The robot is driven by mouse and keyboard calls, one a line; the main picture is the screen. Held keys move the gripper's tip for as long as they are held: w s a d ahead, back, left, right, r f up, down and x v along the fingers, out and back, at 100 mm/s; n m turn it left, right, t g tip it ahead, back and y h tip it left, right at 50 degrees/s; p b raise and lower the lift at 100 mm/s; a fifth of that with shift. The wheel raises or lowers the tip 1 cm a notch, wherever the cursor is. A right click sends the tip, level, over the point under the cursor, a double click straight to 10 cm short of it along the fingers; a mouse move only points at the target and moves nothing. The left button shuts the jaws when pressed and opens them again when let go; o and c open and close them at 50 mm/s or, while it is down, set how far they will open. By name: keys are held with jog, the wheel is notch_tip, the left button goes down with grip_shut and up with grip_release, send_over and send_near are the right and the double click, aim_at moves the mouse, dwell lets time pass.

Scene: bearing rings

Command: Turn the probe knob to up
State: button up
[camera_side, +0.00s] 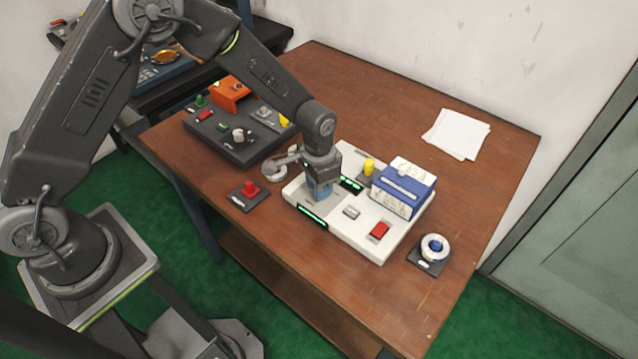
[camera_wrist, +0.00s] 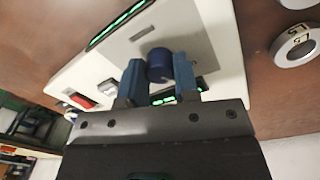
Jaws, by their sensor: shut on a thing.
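A blue round knob (camera_wrist: 160,64) stands on the white panel (camera_wrist: 208,32), seen in the wrist view. I take it for the probe knob; no label is readable. My gripper (camera_wrist: 158,72) is shut on it, with one blue finger on each side. In the side view my gripper (camera_side: 322,191) points down at the left part of the white panel (camera_side: 349,233), and its fingers and wrist hide the knob. Which way the knob points cannot be told. Green-lit displays (camera_side: 313,216) sit beside the gripper on the panel.
The panel also carries a grey switch (camera_side: 351,212), red switch (camera_side: 380,230), yellow knob (camera_side: 369,166) and blue-white box (camera_side: 404,188). Nearby are a red button (camera_side: 250,188), a dark control panel (camera_side: 220,141) and a ringed stand (camera_side: 434,248). The table's back right is clear around papers (camera_side: 456,134).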

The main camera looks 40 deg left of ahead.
jog(key=shift+n, duration=1)
jog(key=o, duration=0.9)
jog(key=shift+r, duration=0.1)
jog(key=r, duration=1.3)
jog(key=shift+a+r, duration=0.2)
jog(key=shift+r, duration=0.15)
jog(key=shift+r, duration=0.1)
